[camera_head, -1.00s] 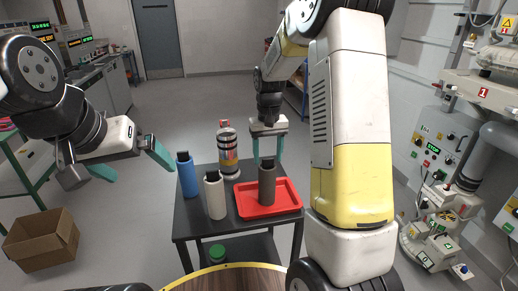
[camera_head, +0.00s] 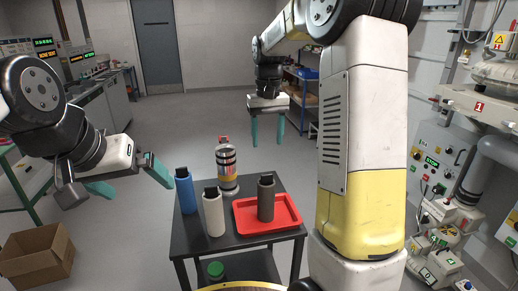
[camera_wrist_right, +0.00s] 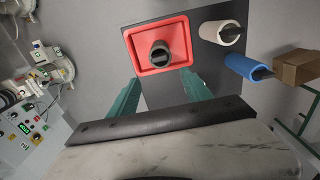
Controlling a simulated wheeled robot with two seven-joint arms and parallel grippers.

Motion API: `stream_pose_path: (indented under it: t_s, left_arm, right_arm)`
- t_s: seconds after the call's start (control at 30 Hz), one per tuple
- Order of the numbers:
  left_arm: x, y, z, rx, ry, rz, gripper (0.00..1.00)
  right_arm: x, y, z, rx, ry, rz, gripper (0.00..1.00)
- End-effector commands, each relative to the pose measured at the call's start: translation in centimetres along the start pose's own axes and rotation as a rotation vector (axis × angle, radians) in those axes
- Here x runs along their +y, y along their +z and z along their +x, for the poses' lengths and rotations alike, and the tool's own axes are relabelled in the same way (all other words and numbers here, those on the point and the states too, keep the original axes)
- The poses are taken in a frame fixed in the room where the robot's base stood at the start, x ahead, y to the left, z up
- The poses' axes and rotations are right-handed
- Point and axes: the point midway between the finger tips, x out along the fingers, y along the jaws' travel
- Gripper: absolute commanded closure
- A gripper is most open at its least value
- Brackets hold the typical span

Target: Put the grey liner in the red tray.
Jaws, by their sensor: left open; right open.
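The grey liner (camera_head: 266,199) stands upright in the red tray (camera_head: 289,222) on the small black table. In the right wrist view the liner (camera_wrist_right: 161,53) is seen from above, inside the rim of the tray (camera_wrist_right: 184,24). My right gripper (camera_head: 267,140) is open and empty, raised above and behind the tray, clear of the liner. Its teal fingers also show in the right wrist view (camera_wrist_right: 160,92). My left gripper (camera_head: 130,185) is open and empty, left of the table.
A blue liner (camera_head: 186,192) and a white liner (camera_head: 213,214) stand on the black table (camera_head: 238,258) left of the tray. A striped canister (camera_head: 226,168) stands behind them. A cardboard box (camera_head: 38,255) is on the floor at left.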

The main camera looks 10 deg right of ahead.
Motion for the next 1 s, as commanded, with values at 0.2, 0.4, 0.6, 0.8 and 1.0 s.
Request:
stream_pose_path:
  t_s: [0.2,0.4,0.6,0.8,1.0]
  left_arm:
    - [0.0,0.0,0.0,0.000,0.000,0.000,0.00]
    - [0.0,0.0,0.0,0.000,0.000,0.000,0.00]
    - [0.0,0.0,0.0,0.000,0.000,0.000,0.00]
    - [0.0,0.0,0.0,0.000,0.000,0.000,0.00]
    - [0.0,0.0,0.0,0.000,0.000,0.000,0.00]
  right_arm:
    - [-0.1,3.9,-3.2,0.088,-0.042,-0.003,0.43]
    - [-0.9,11.7,-6.0,0.253,-0.109,-0.011,0.43]
    - [-2.0,19.0,-6.2,0.418,-0.152,-0.019,0.43]
    - [-2.8,23.3,-4.8,0.521,-0.169,-0.021,0.43]
    - [-3.0,24.3,-4.2,0.550,-0.172,-0.021,0.43]
